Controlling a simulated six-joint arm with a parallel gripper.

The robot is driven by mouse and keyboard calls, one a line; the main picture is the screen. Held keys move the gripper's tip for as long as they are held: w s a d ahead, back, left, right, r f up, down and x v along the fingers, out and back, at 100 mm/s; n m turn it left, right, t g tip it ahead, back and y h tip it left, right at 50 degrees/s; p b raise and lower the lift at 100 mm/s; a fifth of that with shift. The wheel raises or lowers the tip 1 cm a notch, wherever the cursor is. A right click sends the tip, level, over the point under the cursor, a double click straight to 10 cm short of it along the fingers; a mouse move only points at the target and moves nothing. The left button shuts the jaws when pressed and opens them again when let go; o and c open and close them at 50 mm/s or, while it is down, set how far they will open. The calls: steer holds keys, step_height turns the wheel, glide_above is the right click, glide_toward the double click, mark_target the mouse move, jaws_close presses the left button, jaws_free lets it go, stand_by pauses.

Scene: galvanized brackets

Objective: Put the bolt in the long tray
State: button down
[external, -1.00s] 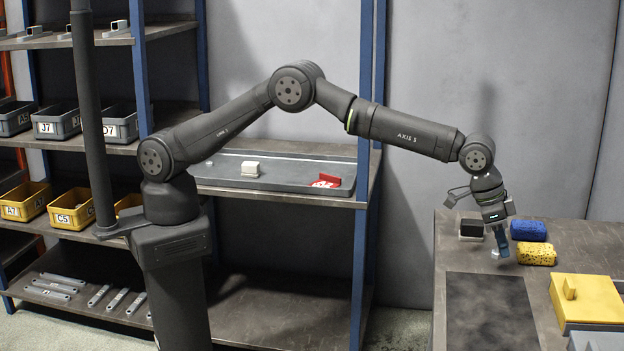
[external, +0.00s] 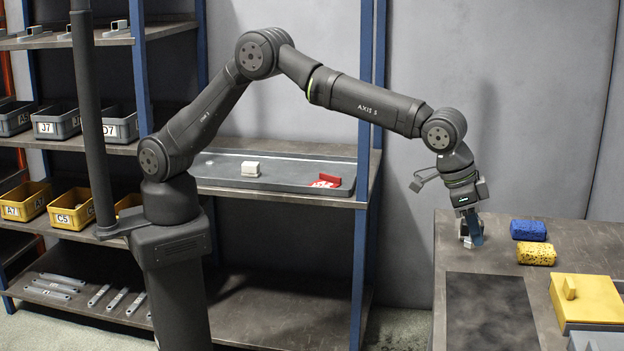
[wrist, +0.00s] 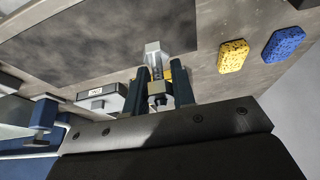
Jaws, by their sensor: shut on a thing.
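My gripper (external: 471,232) hangs over the far left corner of the workbench, fingers down. In the wrist view my gripper (wrist: 161,85) is shut on a grey metal bolt (wrist: 155,55), whose light end sticks out past the fingertips. In the external view only a small pale part of the bolt (external: 467,244) shows by the fingers. A long, shallow grey tray (external: 215,176) lies on the middle shelf, left of my gripper.
A blue sponge (external: 528,230), a yellow sponge (external: 536,254) and a yellow lidded box (external: 588,300) sit on the workbench (external: 585,240), beside a dark mat (external: 490,312). A blue rack post (external: 361,230) stands between workbench and tray. Labelled bins (external: 57,124) fill the left shelves.

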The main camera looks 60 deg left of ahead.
steer(key=w+a+f+n+t+y, duration=0.15)
steer(key=w+a+f+n, duration=0.25)
steer(key=a, duration=1.1)
steer(key=w+a+f+n+y, duration=0.25)
steer(key=w+a+n, duration=0.25)
steer(key=a, duration=0.9)
steer(key=s+a+n+g+y, duration=0.1)
steer(key=a+n+g, duration=0.2)
steer(key=a+n, duration=1.3)
steer(key=s+a+n+g+y, duration=0.1)
steer(key=s+a+n+g, duration=0.1)
steer(key=a, duration=2.7)
steer(key=s+a+n+g+y, duration=0.1)
steer(key=a+n+g, duration=0.2)
steer(key=a+n, duration=1.3)
steer(key=s+a+f+m, duration=0.1)
steer(key=a+f+m, duration=0.1)
steer(key=a, duration=0.4)
steer(key=a+f+m, duration=0.2)
steer(key=a, duration=0.4)
steer(key=s+a+f+m, duration=0.1)
steer(key=a+f+m, duration=0.1)
steer(key=a, duration=0.3)
steer(key=shift+s+a+f+m, duration=0.2)
steer(key=shift+s+a+m, duration=0.1)
steer(key=shift+s+a, duration=0.1)
steer(key=shift+f, duration=2)
steer(key=shift+f, duration=0.1)
